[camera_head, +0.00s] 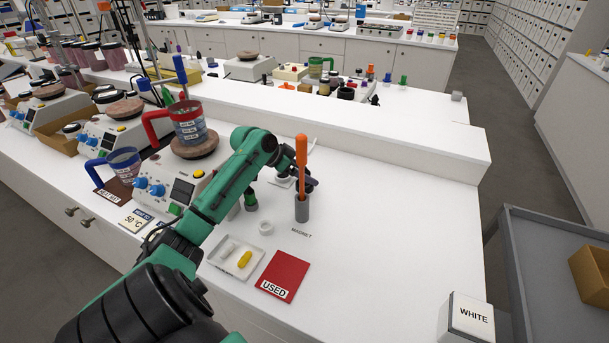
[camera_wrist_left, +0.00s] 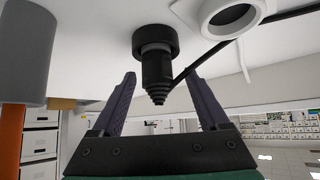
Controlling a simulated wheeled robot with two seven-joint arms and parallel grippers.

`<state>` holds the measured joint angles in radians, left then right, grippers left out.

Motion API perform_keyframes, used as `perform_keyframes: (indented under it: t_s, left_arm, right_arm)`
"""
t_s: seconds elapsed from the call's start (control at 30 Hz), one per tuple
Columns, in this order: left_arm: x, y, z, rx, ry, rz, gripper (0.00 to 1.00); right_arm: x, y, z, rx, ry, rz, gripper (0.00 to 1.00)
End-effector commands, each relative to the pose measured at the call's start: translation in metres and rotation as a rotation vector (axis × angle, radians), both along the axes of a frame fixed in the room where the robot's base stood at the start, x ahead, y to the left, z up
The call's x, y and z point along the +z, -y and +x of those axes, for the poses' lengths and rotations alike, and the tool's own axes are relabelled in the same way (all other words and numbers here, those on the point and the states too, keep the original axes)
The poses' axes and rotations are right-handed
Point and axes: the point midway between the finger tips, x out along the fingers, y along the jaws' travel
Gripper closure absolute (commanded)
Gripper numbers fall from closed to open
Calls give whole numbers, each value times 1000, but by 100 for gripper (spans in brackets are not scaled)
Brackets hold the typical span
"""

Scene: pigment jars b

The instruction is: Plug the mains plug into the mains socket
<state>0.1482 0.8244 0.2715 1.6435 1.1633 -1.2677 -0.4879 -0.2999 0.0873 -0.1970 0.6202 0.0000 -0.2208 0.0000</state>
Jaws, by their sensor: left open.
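My left gripper (camera_head: 307,184) is open, low over the white bench beside the grey holder. In the left wrist view, which looks upside down, its two fingers (camera_wrist_left: 163,103) stand on either side of a black stepped plug (camera_wrist_left: 156,68). Gaps show between the plug and both fingers. A black cable runs from the plug to the right. A round white socket-like piece with a dark recess (camera_wrist_left: 228,16) lies close to the plug, apart from it. In the head view the plug cannot be made out near the gripper. My right gripper is not in view.
The grey holder (camera_head: 302,208) with an orange-handled tool (camera_head: 301,160) stands right by the gripper. The bench's right part is clear.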

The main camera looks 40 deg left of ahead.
Motion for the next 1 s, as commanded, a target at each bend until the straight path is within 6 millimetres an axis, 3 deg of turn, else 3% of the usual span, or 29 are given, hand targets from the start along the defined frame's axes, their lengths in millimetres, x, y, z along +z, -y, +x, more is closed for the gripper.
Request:
perform_keyframes:
  t_s: [0.03, 0.13, 0.37, 0.57, 0.87, 1.0]
  left_arm:
    - [-3, 3, 6, 0, -1, -4, 22]
    - [-15, 6, 16, 1, 1, -2, 22]
    - [-20, 7, 18, 0, 0, 0, 22]
    - [-20, 7, 18, 0, 0, 0, 99]
    - [-18, 6, 18, 1, 1, 0, 100]
    - [-7, 6, 18, -1, 4, 2, 100]
  right_arm:
    - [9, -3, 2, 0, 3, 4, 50]
    - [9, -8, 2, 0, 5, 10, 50]
    - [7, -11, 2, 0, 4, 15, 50]
    - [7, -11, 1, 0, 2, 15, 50]
    - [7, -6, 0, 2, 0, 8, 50]
    - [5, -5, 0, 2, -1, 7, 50]
